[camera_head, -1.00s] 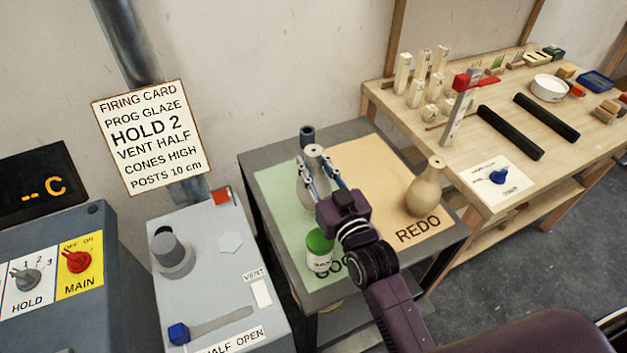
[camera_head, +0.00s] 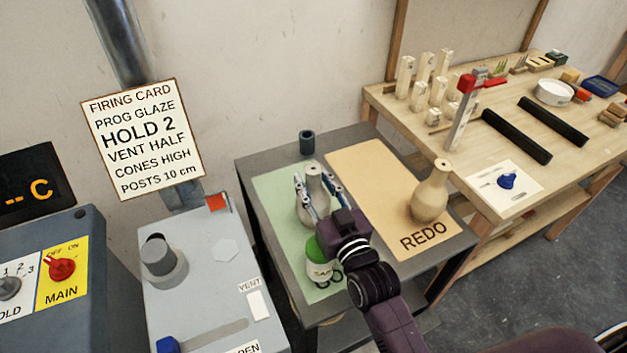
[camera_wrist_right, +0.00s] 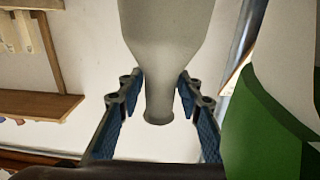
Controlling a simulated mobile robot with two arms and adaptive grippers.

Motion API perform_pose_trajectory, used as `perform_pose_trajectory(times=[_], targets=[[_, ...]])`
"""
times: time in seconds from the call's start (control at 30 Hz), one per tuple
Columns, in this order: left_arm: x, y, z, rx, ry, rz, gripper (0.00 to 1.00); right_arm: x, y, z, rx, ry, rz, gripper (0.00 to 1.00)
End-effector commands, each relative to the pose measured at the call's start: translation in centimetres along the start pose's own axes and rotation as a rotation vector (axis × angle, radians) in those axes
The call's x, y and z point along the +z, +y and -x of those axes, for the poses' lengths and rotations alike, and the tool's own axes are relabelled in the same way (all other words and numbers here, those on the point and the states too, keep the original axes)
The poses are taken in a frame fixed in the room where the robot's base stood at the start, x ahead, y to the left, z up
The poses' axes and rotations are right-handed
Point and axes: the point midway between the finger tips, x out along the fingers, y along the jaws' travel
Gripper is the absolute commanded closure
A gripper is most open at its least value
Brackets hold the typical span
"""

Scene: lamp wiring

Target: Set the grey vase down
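The grey vase (camera_head: 314,187) stands upright over the green mat at the left of the small table; it looks to rest on the mat. My right gripper (camera_head: 318,186) has one finger on each side of it. In the right wrist view the vase (camera_wrist_right: 165,40) is upside down between the blue pads of my right gripper (camera_wrist_right: 160,80). The fingertips meet its shoulder, with gaps beside the narrow neck. My left gripper is in neither view.
A green-lidded jar (camera_head: 319,262) stands close in front of the vase. A tan vase (camera_head: 430,190) stands on the REDO mat (camera_head: 361,166). A dark small cup (camera_head: 306,142) stands behind. A grey control box (camera_head: 200,270) is to the left, a workbench (camera_head: 400,130) to the right.

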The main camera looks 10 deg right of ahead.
Motion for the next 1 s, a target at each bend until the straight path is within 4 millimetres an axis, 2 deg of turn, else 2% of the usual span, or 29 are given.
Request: perform_pose_trajectory(times=[0.4, 0.47, 1.0], targets=[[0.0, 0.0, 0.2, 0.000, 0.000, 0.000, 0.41, -0.5, 0.0, 0.0, 0.000, 0.001, 0.000, 0.57], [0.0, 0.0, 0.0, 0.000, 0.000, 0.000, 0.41, -0.1, 0.0, 0.6, 0.000, -0.002, 0.000, 0.57], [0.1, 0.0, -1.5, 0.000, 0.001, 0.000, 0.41, 0.0, 0.0, 10.1, -0.001, -0.003, 0.000, 0.57]])
